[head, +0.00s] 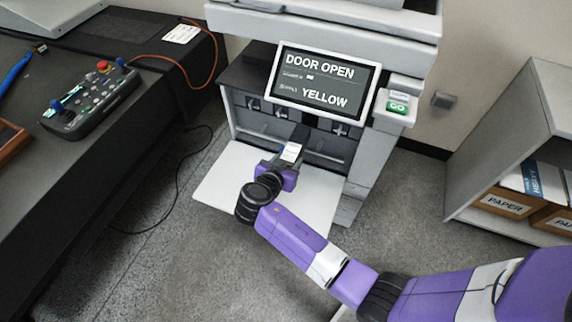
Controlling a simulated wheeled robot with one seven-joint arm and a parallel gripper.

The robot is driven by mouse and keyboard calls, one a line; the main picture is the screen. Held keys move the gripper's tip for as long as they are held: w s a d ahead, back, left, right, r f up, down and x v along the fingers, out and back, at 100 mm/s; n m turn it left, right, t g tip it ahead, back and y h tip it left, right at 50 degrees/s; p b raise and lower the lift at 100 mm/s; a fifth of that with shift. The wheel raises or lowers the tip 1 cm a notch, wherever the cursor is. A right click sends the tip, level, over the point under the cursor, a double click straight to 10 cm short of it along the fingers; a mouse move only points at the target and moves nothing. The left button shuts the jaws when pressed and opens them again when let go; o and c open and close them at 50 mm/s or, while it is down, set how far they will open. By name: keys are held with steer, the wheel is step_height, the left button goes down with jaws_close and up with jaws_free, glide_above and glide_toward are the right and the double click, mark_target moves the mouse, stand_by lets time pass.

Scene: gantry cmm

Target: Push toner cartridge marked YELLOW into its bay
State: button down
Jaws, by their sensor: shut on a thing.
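My gripper (290,162) is in front of the open printer (362,165), above its lowered white door (228,180). It is shut on a dark toner cartridge (300,136) with a white label. The cartridge points toward the row of bays (256,120) inside the printer. I cannot read the label or tell whether the cartridge's far end is inside a bay. The printer's screen (323,82) reads DOOR OPEN and YELLOW, and it hides part of the bays. My wrist covers the gripper's near side.
A green GO button (397,106) is right of the screen. A dark bench (120,130) with a control box (92,100) stands at the left. A shelf (510,140) with PAPER boxes (507,203) stands at the right. A black cable (178,175) lies on the floor.

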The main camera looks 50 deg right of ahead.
mark_target(303, 132)
steer(key=shift+w+d+f+b, duration=0.2)
steer(key=shift+w+d, duration=0.1)
steer(key=shift+d, duration=0.45)
steer(key=shift+w+d+f+b, duration=0.1)
steer(key=shift+w+d+f, duration=0.15)
steer(key=shift+d, duration=0.5)
steer(key=shift+r+b, duration=0.1)
steer(key=shift+b, duration=0.9)
stand_by(1.6)
steer(key=shift+w+d+b, duration=0.55)
steer(key=shift+d+b, duration=0.05)
steer(key=shift+d, duration=0.9)
steer(key=shift+w+d+b, duration=0.6)
steer(key=shift+d+b, duration=0.05)
steer(key=shift+d, duration=0.9)
steer(key=shift+w+d+b, duration=0.55)
steer(key=shift+d+b, duration=0.05)
steer(key=shift+d, duration=0.9)
